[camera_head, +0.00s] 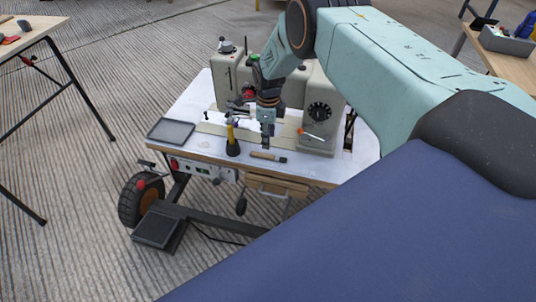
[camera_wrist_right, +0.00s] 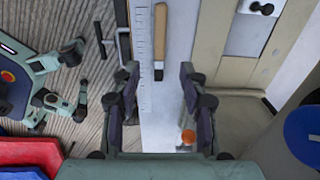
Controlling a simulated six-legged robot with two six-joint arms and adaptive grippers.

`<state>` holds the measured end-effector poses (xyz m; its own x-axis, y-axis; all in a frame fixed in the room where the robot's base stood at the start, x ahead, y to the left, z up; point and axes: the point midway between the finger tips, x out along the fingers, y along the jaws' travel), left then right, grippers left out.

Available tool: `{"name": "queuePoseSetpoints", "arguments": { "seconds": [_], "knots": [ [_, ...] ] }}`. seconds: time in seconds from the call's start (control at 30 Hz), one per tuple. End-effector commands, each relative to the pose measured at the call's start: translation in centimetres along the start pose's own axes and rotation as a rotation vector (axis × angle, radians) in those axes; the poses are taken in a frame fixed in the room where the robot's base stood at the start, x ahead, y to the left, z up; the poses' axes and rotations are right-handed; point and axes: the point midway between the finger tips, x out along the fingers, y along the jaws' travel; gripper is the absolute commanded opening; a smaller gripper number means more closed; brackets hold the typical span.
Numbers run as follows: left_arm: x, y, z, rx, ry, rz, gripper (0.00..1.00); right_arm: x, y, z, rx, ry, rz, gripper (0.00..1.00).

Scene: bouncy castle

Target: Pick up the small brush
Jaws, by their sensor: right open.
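The small brush (camera_head: 268,156) lies near the front edge of the white table top, with a light wooden handle and a dark end. It also shows upright in the picture in the right wrist view (camera_wrist_right: 160,35), at the top centre. My right gripper (camera_head: 267,132) hangs over the table just behind the brush, pointing down. In the right wrist view its fingers (camera_wrist_right: 158,85) are spread and empty, with the brush beyond them and roughly in line with the gap. What looks like my left gripper (camera_wrist_right: 70,78) shows at the left of that view, fingers apart and empty.
A beige sewing machine (camera_head: 318,105) stands behind and right of my right gripper. A dark upright tool with a yellow handle (camera_head: 231,140) stands left of the brush. A grey tray (camera_head: 171,131) lies at the table's left. An orange-tipped object (camera_head: 309,133) is at the machine's base.

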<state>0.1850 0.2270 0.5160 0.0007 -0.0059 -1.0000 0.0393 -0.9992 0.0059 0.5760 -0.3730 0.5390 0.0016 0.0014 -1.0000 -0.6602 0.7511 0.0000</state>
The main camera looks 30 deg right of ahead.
Motion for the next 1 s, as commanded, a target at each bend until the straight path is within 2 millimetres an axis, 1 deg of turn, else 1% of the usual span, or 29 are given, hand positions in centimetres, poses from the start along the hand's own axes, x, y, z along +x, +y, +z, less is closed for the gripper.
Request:
{"name": "queuePoseSetpoints", "arguments": {
  "seconds": [0.07, 0.23, 0.47, 0.7, 0.77, 0.83, 1.0],
  "knots": [
    [0.3, 0.0, 0.0, 0.000, 0.000, 0.000, 0.40, 0.4, -0.1, 0.0, 0.016, 0.003, 0.002, 0.43],
    [1.3, 0.0, 0.0, 0.000, 0.000, 0.000, 0.40, 2.3, -0.1, 0.0, 0.017, 0.003, 0.002, 0.43],
    [2.1, 0.0, 0.0, 0.000, 0.000, 0.000, 0.40, 3.7, 0.0, 0.2, 0.015, 0.002, 0.000, 0.43],
    [4.1, 0.0, 0.0, 0.000, 0.000, 0.000, 0.40, 6.9, 0.2, 0.4, 0.015, 0.002, 0.001, 0.43],
    [4.4, 0.0, 0.0, 0.000, 0.000, 0.000, 0.40, 7.5, 0.2, 0.4, 0.015, 0.002, 0.002, 0.43],
    [4.5, 0.0, 0.0, 0.000, 0.000, 0.000, 0.40, 7.8, 0.2, 0.4, 0.015, 0.002, 0.001, 0.43],
    [4.4, 0.0, 0.0, 0.000, 0.000, 0.000, 0.40, 7.6, 0.1, 0.5, 0.015, 0.001, 0.000, 0.43]
  ]
}}
